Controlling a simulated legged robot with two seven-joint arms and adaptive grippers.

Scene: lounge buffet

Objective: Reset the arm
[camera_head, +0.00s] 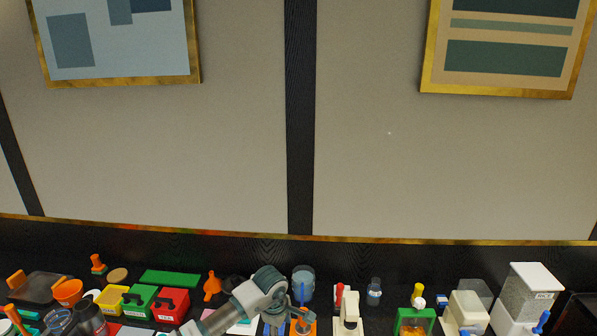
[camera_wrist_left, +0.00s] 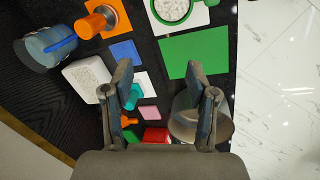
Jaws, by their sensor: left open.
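My left arm (camera_head: 235,306) reaches in from the bottom of the head view and bends over the dark counter; its gripper is not clearly visible there. In the left wrist view, the left gripper (camera_wrist_left: 160,82) has its two fingers well apart with nothing between them. It hangs above the counter. Below the fingers are a teal item (camera_wrist_left: 131,96) on a white card, a pink card (camera_wrist_left: 149,112) and a blue card (camera_wrist_left: 125,52). My right gripper is in neither view.
Red (camera_head: 172,305), green (camera_head: 138,301) and yellow (camera_head: 111,297) boxes stand left of the arm. A blue jar (camera_head: 303,282), a white machine (camera_head: 348,308) and a tall dispenser (camera_head: 527,290) stand to its right. In the wrist view, a grey round container (camera_wrist_left: 188,122) sits near the right finger.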

